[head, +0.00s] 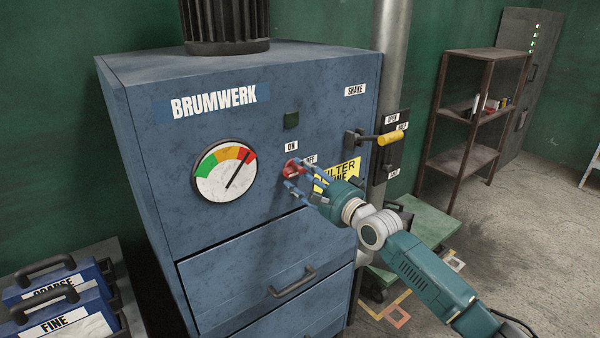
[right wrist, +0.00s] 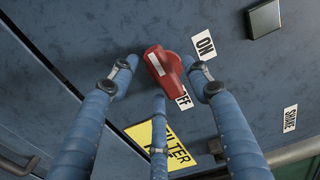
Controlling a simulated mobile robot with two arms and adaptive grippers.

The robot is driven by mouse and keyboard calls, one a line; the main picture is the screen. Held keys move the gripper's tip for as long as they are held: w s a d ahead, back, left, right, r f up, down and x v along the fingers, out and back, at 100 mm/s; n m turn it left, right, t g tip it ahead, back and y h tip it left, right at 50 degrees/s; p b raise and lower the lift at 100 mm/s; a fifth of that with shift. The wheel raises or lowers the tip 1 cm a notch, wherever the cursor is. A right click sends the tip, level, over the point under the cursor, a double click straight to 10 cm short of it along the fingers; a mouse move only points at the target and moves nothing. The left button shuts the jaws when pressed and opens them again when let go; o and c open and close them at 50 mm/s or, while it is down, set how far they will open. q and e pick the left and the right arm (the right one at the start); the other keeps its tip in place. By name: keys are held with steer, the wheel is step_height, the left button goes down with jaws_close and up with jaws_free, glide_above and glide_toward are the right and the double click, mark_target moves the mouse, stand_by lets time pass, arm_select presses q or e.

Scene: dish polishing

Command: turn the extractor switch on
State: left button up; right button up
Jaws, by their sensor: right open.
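The extractor switch is a red rotary knob (head: 291,170) on the blue cabinet front, with an ON label (head: 291,146) above it and an OFF label to its right. In the right wrist view the red knob (right wrist: 163,70) carries a white mark, and the ON label (right wrist: 204,45) and partly hidden OFF label (right wrist: 182,98) lie beside it. I cannot tell for sure which label the knob points to. My right gripper (head: 297,177) is open, its blue fingers spread around the knob. Contact is unclear. My left gripper is out of view.
A dark square lamp (head: 291,120) sits above the switch. A gauge (head: 226,173) is to the left, its needle towards red. A yellow-handled lever (head: 390,138) projects at the right. A drawer handle (head: 292,282) sticks out below. Filter boxes (head: 68,318) stand lower left.

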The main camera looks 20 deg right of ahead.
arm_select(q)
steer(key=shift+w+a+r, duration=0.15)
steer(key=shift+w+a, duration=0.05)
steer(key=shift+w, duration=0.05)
arm_select(e)
steer(key=shift+w, duration=0.5)
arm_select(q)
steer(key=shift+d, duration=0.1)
arm_select(e)
steer(key=c, duration=1.2)
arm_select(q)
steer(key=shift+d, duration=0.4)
arm_select(e)
steer(key=shift+o, duration=0.2)
